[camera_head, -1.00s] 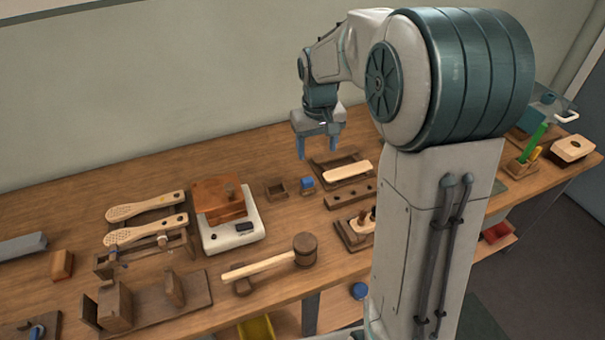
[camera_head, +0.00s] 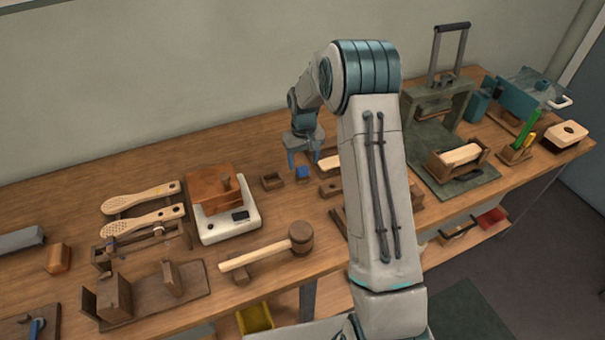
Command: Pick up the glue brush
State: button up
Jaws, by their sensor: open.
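My gripper (camera_head: 304,160) is open and empty, fingers pointing down, above the back middle of the workbench (camera_head: 75,205). A small blue-topped block (camera_head: 303,173) shows just below and between its fingertips; I cannot tell the height gap. I cannot pick out the glue brush with certainty. A wooden holder (camera_head: 513,155) at the far right holds an upright green piece (camera_head: 525,130) and a yellow one, too small to name. Part of the bench front of my gripper is hidden behind my arm.
A mallet (camera_head: 300,238), a scale with a brown block (camera_head: 243,222) and perforated paddles (camera_head: 140,198) stand left of my arm. A press frame (camera_head: 437,100) and a wooden box (camera_head: 455,158) stand right.

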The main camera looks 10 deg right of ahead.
aim_at(303, 168)
jog(key=shift+s+a+f+p, duration=0.1)
jog(key=shift+f+p, duration=0.35)
jog(key=shift+f, duration=1.1)
jog(key=shift+s+a+f+p, duration=0.1)
jog(key=shift+f+p, duration=0.3)
jog(key=shift+f, duration=1.1)
jog(key=c, duration=1.1)
